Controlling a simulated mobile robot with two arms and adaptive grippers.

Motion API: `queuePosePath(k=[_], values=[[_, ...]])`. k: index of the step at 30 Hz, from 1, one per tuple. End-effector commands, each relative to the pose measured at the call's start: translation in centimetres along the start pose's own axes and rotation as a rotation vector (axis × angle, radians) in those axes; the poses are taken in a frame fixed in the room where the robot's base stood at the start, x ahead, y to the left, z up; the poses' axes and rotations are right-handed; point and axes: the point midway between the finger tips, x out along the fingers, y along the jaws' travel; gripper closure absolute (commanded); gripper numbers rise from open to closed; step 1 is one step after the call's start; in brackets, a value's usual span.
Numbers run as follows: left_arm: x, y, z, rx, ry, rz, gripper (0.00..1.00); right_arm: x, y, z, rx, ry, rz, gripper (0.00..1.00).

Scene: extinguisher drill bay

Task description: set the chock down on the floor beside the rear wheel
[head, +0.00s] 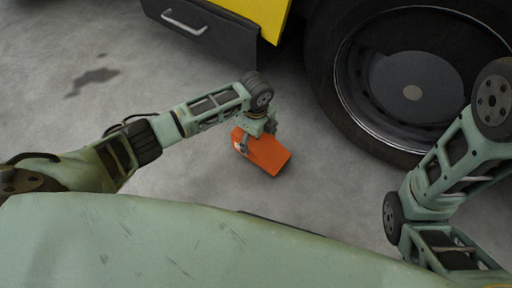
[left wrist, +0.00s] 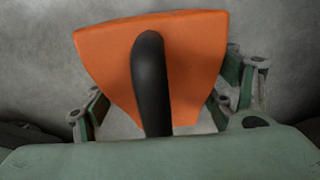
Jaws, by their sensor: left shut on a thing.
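The orange chock (head: 266,151) is in my left gripper (head: 257,138), left of the large rear wheel (head: 408,85) in the head view. A gap of bare floor shows between chock and tyre. In the left wrist view the chock (left wrist: 195,55) fills the upper middle, with a black handle (left wrist: 150,80) across it. The left gripper's fingers (left wrist: 160,105) show on both sides of the chock. I cannot tell whether the chock touches the floor. My right arm shows at the right edge of the head view, but its gripper is out of view.
A yellow vehicle body (head: 255,15) with a dark grey box (head: 205,32) and a metal handle (head: 184,22) stands at the top. The grey concrete floor (head: 60,70) is clear on the left, apart from a dark stain (head: 93,80).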

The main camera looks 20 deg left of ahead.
Motion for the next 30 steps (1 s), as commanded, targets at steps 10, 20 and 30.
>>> queuePosePath(k=[10,20,30], values=[[2.4,-0.3,0.1,0.000,0.001,-0.003,0.76,-1.7,-0.5,-1.1,-0.002,0.013,-0.005,0.68],[3.9,-0.3,0.1,0.000,0.000,-0.004,0.76,-3.0,-0.8,-1.6,-0.001,0.012,-0.005,0.68],[4.3,-0.1,0.1,0.000,0.000,-0.001,0.17,-3.0,-0.8,-1.6,-0.001,0.013,-0.005,0.68]])
